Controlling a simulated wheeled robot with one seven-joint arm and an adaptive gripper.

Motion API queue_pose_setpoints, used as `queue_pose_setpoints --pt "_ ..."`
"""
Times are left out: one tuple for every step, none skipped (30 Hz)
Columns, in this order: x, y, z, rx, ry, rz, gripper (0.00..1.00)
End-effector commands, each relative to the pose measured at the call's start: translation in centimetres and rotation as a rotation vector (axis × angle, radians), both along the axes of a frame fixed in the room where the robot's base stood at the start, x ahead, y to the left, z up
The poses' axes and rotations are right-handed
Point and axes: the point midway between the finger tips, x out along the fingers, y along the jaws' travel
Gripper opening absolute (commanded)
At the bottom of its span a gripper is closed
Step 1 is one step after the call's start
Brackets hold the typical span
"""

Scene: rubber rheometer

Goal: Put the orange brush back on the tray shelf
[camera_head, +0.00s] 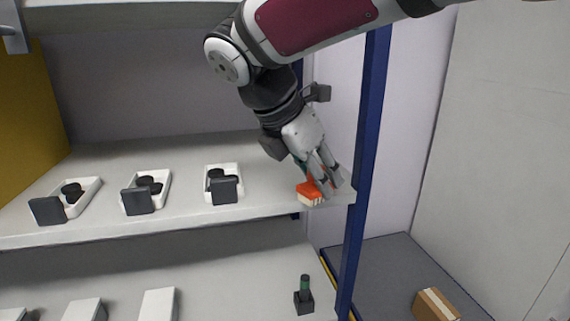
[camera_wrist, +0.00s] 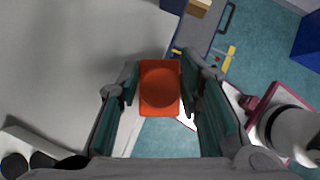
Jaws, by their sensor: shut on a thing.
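The orange brush (camera_head: 310,191) has an orange body and pale bristles that point down. My gripper (camera_head: 322,178) is shut on it at the right end of the tray shelf (camera_head: 268,200), close to the front edge and the blue post. In the wrist view the orange brush (camera_wrist: 160,88) sits between the two fingers of my gripper (camera_wrist: 160,92). The brush is at shelf height; I cannot tell whether its bristles touch the shelf. The fingers partly hide the brush in the head view.
Three white trays (camera_head: 223,169) with black parts stand on the shelf to the left. A blue post (camera_head: 366,125) stands just right of my gripper. The lower shelf (camera_head: 230,270) holds white boxes and a small dark holder (camera_head: 304,300). A cardboard box (camera_head: 436,304) lies lower right.

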Motion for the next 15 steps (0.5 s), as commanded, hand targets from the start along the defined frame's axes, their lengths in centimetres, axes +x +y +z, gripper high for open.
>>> queue_pose_setpoints --pt "1.5 0.2 -0.4 0.001 -0.002 0.000 0.11" --pt "1.9 0.3 -0.4 0.001 -0.001 0.001 0.11" --pt "2.4 0.4 -0.4 0.002 -0.001 0.000 0.11" --pt "2.7 0.5 -0.4 0.001 -0.001 0.000 0.11" --pt "3.0 0.6 -0.3 0.000 -0.001 0.001 0.11" --pt "3.3 0.7 -0.3 0.001 -0.001 0.001 0.11" --pt "3.5 0.7 -0.2 0.000 -0.001 0.001 0.11" --pt "3.6 0.7 -0.2 0.000 0.000 0.001 0.11" --pt "3.7 0.8 -0.1 0.000 0.000 0.001 0.11" --pt "3.7 0.8 -0.1 0.000 0.000 0.001 0.11" --pt "3.8 0.8 -0.1 0.000 0.000 0.001 0.11" --pt "4.0 0.9 -0.1 0.000 0.000 0.001 0.11" --pt "4.3 0.9 -0.1 0.001 -0.001 0.002 0.11" --pt "4.6 0.9 -0.1 0.001 -0.001 0.002 0.11" --pt "5.1 1.0 -0.2 0.000 -0.001 0.001 0.11"
